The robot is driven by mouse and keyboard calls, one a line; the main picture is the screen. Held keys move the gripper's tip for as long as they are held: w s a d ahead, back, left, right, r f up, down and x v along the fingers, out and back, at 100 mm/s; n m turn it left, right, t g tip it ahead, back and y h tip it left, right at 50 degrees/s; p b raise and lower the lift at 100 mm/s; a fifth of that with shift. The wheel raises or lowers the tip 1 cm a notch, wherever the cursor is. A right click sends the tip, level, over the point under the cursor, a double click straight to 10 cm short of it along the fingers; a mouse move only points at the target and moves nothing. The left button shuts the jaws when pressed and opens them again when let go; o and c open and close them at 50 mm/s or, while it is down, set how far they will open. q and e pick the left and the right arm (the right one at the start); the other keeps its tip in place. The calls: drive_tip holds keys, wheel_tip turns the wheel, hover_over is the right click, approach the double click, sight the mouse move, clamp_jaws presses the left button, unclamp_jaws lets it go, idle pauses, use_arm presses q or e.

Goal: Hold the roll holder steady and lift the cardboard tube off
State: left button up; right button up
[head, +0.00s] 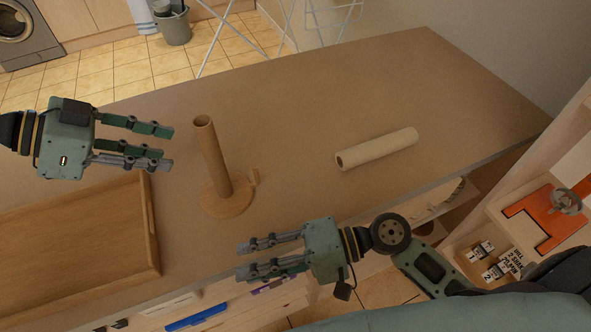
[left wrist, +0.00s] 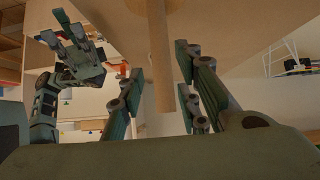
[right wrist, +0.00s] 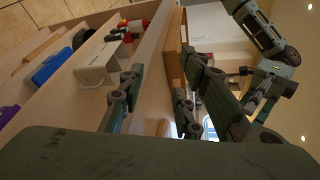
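The cardboard tube (head: 211,155) stands upright on the round wooden base of the roll holder (head: 232,207), on the brown counter. Any post inside the tube is hidden. My left gripper (head: 170,147) is open, left of the tube, with its fingertips pointing at it and a gap between. In the left wrist view the tube (left wrist: 161,70) appears upside down between the open fingers (left wrist: 160,95). My right gripper (head: 239,260) is open and empty near the counter's front edge, in front of the holder. Its fingers (right wrist: 153,100) also show apart in the right wrist view.
A white roll (head: 377,149) lies on the counter to the right. A wooden tray (head: 154,225) takes up the front left. Below the front edge are open drawers with a blue item (head: 196,314). The counter between holder and white roll is clear.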

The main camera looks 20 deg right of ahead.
drive_tip(key=w+d+r+m, duration=0.1)
drive_tip(key=w, duration=0.1)
drive_tip(key=w+r+m+t, duration=0.1)
drive_tip(key=w+r+m, duration=0.1)
drive_tip(key=w+d+r+m+t, duration=0.1)
drive_tip(key=w+r, duration=0.1)
drive_tip(key=shift+w+d+m, duration=0.1)
drive_tip(key=shift+d+m, duration=0.2)
drive_tip(key=shift+d, duration=0.05)
drive_tip(key=w+d+m+t+h, duration=0.1)
drive_tip(key=w+d+m, duration=0.1)
drive_tip(key=m, duration=0.2)
drive_tip(key=w+d+m+h, duration=0.1)
drive_tip(key=w+d+m, duration=0.2)
drive_tip(key=m, duration=0.1)
drive_tip(key=w+d+m+t+h, duration=0.1)
drive_tip(key=w+d+m, duration=0.2)
drive_tip(key=m, duration=0.2)
drive_tip(key=shift+f+t+h, duration=0.3)
drive_tip(key=shift+w+d+m, duration=0.4)
drive_tip(key=shift+d+m, duration=0.1)
drive_tip(key=shift+m, duration=0.4)
drive_tip(key=shift+w+a+f, duration=0.1)
drive_tip(key=shift+w+a, duration=0.2)
drive_tip(key=shift+t, duration=0.3)
drive_tip(key=x, duration=0.7)
drive_tip(key=shift+d+f, duration=0.1)
drive_tip(key=shift+s, duration=0.1)
clamp_jaws()
